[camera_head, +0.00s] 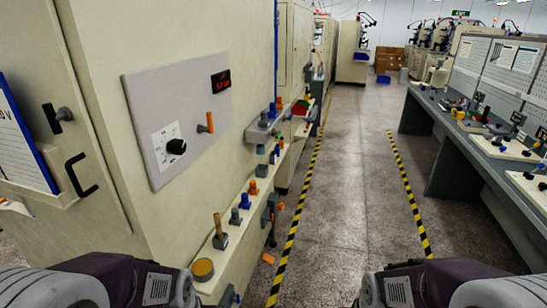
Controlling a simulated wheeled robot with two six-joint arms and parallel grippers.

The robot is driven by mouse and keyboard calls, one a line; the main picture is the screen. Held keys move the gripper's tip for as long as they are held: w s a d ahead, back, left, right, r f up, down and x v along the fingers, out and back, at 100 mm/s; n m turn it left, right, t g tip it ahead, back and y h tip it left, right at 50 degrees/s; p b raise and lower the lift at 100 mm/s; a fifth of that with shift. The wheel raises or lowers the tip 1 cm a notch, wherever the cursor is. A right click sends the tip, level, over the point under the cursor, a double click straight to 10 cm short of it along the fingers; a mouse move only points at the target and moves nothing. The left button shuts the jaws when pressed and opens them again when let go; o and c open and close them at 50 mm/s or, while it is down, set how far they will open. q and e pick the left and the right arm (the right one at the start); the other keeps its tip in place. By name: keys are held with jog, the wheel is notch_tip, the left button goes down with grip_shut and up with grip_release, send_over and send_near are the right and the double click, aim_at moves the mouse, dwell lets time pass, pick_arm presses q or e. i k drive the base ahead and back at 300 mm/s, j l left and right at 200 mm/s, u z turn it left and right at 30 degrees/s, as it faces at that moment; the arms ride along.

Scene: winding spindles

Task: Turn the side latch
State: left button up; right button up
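A dark latch with a grey knob (58,117) sits on the left face of the beige machine cabinet, above a black C-shaped pull handle (80,175). It looks like the side latch; its exact turn position is hard to tell. An orange lever (206,123) stands roughly upright on the grey control panel (200,88), to the right of a black dial (176,146). Parts of my two arms show along the bottom edge, well below the latch. Neither gripper shows in the picture.
A low ledge (204,285) with several knobs and pegs runs along the cabinet's right side. A workbench (447,130) with tools stands at the right. Between yellow-black floor stripes (297,220) the aisle is clear. Cardboard boxes (389,58) stand far back.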

aim_at(53, 119)
jog(key=u, duration=1.55)
